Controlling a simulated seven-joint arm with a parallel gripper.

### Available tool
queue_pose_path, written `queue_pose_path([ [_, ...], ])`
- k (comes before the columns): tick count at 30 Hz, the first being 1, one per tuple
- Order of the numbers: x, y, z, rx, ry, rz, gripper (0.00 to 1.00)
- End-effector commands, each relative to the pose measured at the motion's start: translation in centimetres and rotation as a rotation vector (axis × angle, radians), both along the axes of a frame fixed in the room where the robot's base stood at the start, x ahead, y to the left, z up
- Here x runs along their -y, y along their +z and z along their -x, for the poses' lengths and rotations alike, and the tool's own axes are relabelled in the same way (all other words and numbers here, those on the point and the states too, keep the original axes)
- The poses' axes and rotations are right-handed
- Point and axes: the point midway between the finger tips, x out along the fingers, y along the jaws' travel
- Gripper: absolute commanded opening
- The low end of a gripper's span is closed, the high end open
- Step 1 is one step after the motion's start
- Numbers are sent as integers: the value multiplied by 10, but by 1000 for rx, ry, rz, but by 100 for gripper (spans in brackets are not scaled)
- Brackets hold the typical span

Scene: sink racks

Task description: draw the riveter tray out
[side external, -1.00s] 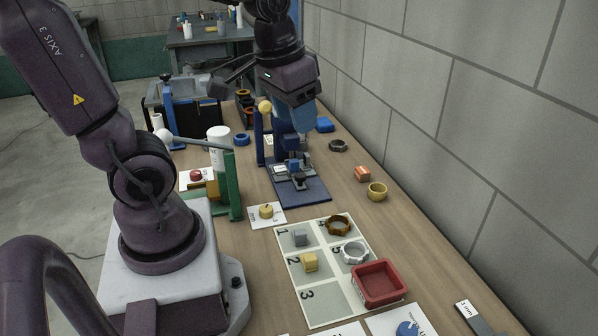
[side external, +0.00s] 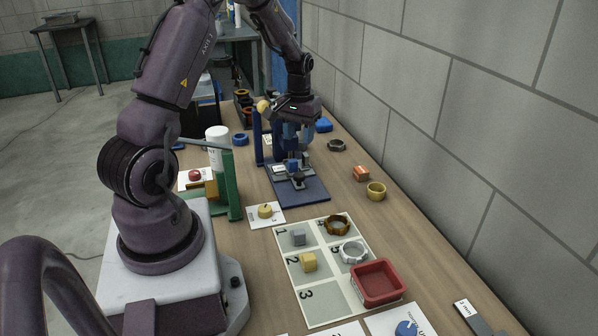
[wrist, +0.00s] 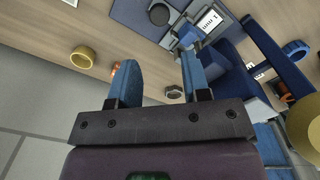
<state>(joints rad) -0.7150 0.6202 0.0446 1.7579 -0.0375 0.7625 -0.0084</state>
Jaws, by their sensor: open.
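The riveter is a dark blue press on a blue base plate (side external: 313,193) in the middle of the bench. A small grey tray piece with a black knob (side external: 298,179) sits low at its front; I cannot tell how far it is drawn out. In the wrist view the black knob (wrist: 159,14) is at the top, beyond my fingertips, and the blue riveter body (wrist: 225,65) is to the right. My gripper (side external: 290,140) is over the riveter and partly hides it. In the wrist view my gripper (wrist: 160,65) has its blue fingers apart, with nothing between them.
A yellow ball-ended lever (side external: 264,106) rises left of my gripper. A green stand (side external: 231,185) is on the left. A yellow ring (side external: 377,191) and an orange block (side external: 361,174) lie on the right, near the wall. A numbered mat and red bin (side external: 377,283) are in front.

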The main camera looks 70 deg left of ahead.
Motion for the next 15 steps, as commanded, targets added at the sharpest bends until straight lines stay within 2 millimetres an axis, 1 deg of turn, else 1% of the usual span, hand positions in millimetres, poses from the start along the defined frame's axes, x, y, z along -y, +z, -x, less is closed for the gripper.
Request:
queue_pose_path([
  [1,1,-11,1,-4,0,4,44],
  [9,1,-68,2,-5,1,4,44],
  [12,1,-86,2,-5,0,4,44],
  [15,1,-99,1,-4,-1,2,44],
])
